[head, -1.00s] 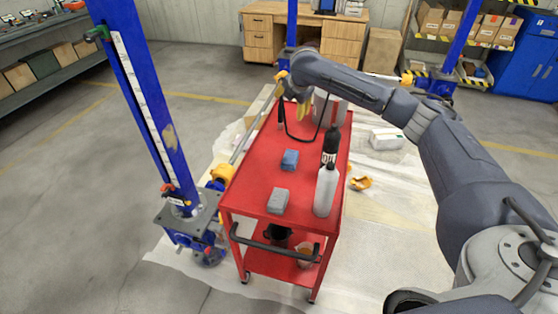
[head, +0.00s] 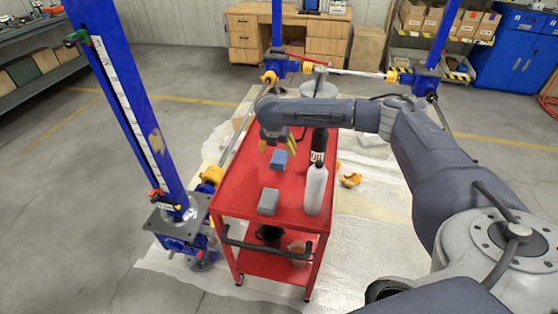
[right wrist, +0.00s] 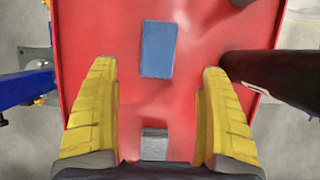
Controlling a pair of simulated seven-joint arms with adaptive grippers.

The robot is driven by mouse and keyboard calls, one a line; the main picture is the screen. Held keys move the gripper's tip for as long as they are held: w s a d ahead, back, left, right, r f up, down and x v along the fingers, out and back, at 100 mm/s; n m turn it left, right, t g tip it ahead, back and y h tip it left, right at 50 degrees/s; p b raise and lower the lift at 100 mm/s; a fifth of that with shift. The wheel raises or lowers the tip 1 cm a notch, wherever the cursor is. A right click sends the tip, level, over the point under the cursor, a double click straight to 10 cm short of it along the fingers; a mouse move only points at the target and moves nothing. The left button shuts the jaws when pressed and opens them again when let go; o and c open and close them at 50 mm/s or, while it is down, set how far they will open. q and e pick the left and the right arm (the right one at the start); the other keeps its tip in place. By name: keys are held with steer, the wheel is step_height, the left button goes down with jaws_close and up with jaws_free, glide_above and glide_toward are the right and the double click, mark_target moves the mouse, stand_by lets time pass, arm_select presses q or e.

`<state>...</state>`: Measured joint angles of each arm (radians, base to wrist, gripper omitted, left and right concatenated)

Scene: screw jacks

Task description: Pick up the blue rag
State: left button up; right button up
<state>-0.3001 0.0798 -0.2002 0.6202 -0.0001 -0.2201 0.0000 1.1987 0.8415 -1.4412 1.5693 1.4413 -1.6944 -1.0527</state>
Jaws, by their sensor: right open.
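The blue rag (head: 278,159) is a small folded block lying flat on the red cart's top (head: 243,196). It also shows in the right wrist view (right wrist: 158,48), at the top middle. My right gripper (head: 277,147) is open and empty, with its yellow fingers pointing down above the cart near the rag. In the right wrist view its fingers (right wrist: 159,70) are spread wide, and the rag lies ahead of the gap between them. The fingers do not hold the rag. My left gripper is not in view.
A grey block (head: 268,201) lies nearer on the cart. A white bottle (head: 315,190) and a dark bottle (head: 319,144) stand to the rag's right, close to my right gripper. A blue screw jack column (head: 134,110) stands left of the cart.

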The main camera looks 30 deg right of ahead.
mark_target(279, 157)
steer(key=shift+x, duration=4.65)
steer(key=shift+w+f, duration=0.1)
steer(key=shift+f, duration=0.1)
steer(key=shift+c, duration=0.3)
steer(key=shift+a, duration=0.1)
steer(key=c, duration=1.1)
steer(key=shift+c, duration=0.2)
step_height(279, 157, up, 20)
steer(key=shift+r, duration=0.25)
steer(key=shift+c, duration=0.2)
